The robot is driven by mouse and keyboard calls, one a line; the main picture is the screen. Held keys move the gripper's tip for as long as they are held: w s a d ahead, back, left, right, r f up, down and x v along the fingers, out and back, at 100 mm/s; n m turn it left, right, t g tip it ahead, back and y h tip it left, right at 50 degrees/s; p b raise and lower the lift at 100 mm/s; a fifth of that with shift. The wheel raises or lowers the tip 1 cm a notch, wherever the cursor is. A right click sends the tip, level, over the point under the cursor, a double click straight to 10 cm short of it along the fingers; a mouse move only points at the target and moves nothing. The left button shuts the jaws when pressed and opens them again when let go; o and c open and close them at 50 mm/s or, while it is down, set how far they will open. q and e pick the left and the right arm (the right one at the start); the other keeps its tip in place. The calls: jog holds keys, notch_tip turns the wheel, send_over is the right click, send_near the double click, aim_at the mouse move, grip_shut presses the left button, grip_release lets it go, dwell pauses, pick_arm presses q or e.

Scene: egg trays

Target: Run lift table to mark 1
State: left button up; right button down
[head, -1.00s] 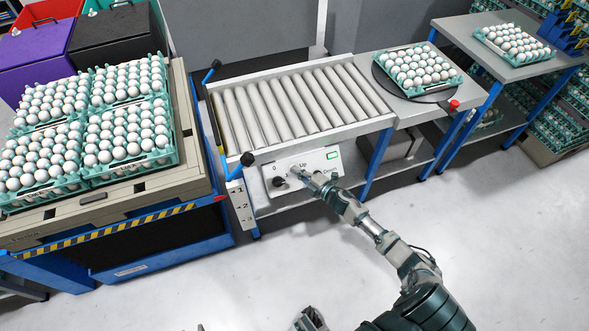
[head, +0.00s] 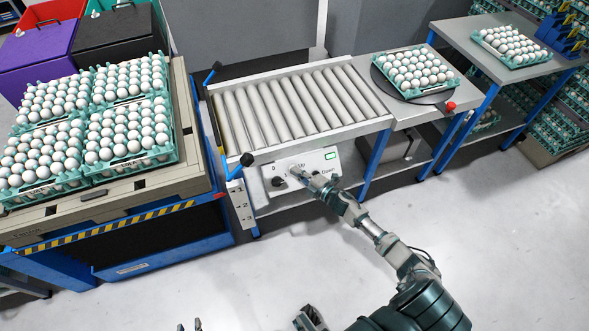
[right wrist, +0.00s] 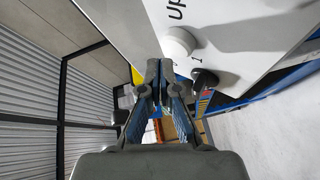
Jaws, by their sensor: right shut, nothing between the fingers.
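The lift table (head: 108,208) stands at the left, with several trays of eggs on its deck. A plate with marks (head: 240,205) is on the post at its right; which mark the deck is level with I cannot tell. The white control panel (head: 318,162) has a dark knob (head: 278,182), which also shows in the right wrist view (right wrist: 204,79), and a white Up button (right wrist: 179,42). My right gripper (head: 296,172) is shut and empty, its tips at the Up button and seemingly touching it. My left gripper (head: 190,326) barely shows at the bottom edge, tips apart.
A roller conveyor (head: 300,100) stands behind the panel. A round turntable (head: 440,97) with an egg tray (head: 415,88) is to its right, near a red button (head: 449,106). A side table (head: 480,45) holds another egg tray. The floor (head: 500,240) in front is clear.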

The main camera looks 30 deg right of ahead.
pick_arm(q)
jog(key=shift+r, duration=0.1)
